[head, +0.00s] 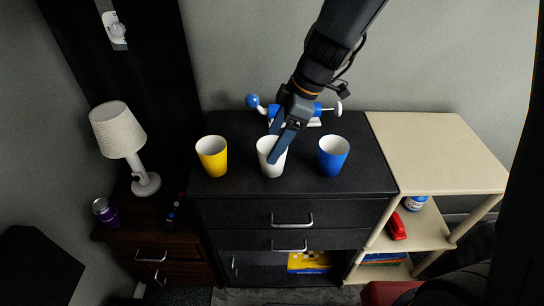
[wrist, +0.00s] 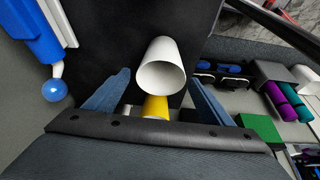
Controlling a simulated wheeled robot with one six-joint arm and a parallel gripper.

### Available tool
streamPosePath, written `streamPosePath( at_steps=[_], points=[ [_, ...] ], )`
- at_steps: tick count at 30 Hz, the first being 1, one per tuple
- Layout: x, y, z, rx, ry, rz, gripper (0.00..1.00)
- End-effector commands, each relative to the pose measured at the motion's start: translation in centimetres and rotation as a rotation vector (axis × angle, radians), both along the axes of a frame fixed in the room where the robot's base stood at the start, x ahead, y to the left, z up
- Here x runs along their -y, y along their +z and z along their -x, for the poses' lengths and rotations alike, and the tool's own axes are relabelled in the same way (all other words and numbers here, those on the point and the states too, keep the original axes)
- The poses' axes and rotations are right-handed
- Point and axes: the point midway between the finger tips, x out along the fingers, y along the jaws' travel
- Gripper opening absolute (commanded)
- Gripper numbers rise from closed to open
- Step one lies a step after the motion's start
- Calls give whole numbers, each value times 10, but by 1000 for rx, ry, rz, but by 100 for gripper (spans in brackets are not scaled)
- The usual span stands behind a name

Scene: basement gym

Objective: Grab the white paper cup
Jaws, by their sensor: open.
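The white paper cup (head: 269,168) stands upright in the middle of a row of three cups on the black cabinet top (head: 298,181). My gripper (head: 277,138) is over it in the head view, its dark blue fingers covering part of its rim. In the wrist view the white cup (wrist: 173,53) shows its open mouth between and ahead of the fingertips of my gripper (wrist: 157,77). The fingers are spread and hold nothing. I cannot tell whether a finger touches the cup.
A yellow cup (head: 213,160) stands to the left and a blue cup (head: 332,158) to the right, with gaps between. A blue and white object (head: 254,101) lies behind. A white lamp (head: 118,133) is further left; a beige shelf (head: 436,150) adjoins at right.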

Motion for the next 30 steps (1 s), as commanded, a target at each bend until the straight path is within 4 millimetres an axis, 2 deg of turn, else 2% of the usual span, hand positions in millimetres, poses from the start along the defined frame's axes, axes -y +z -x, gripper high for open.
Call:
streamPosePath(
  at_steps=[6,15,17,25,30],
  points=[
    [-9,-21,2,-1,0,0,76],
    [-10,-25,1,1,1,1,76],
    [-10,-25,1,1,0,1,67],
    [-10,-24,1,1,0,1,22],
    [-10,-24,1,1,0,1,22]
  ],
)
